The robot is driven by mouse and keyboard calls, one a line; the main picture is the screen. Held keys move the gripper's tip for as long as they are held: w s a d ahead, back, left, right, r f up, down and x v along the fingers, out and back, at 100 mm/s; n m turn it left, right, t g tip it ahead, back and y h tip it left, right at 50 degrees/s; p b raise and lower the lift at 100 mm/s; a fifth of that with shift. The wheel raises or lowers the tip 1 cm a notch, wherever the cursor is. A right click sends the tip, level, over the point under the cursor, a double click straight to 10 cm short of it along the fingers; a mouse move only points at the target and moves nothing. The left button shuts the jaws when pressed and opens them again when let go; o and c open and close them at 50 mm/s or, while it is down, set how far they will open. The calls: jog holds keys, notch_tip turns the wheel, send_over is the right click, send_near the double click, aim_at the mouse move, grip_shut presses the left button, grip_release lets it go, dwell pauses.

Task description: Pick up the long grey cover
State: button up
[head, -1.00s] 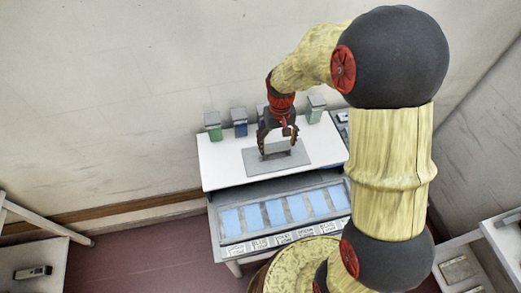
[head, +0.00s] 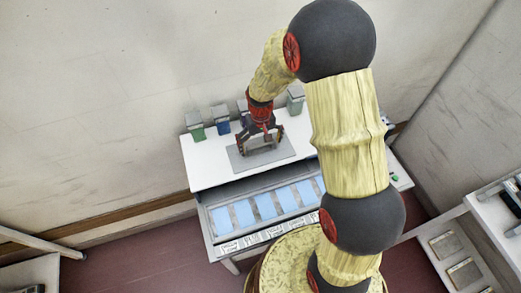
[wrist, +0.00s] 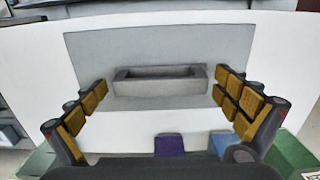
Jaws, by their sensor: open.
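The long grey cover (wrist: 160,88) lies on a grey mat (wrist: 160,45) on the white table. In the wrist view it is a long rectangular piece with a hollow facing up, set lengthwise across the picture. My gripper (wrist: 159,92) is open, with a padded finger off each short end of the cover and clear gaps between. In the head view my gripper (head: 260,144) hangs over the mat, its fingers spread left and right, partly hiding the cover (head: 258,150). It holds nothing.
Behind the mat stand a green bin (head: 195,126), a blue bin (head: 221,118) and a grey bin (head: 296,97); another is partly hidden by my gripper. A tray with several blue panels (head: 243,213) is in front. Side benches stand at left and right.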

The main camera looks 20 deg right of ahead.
jog(key=shift+c, duration=0.9)
jog(key=c, duration=1.1)
jog(key=shift+c, duration=0.3)
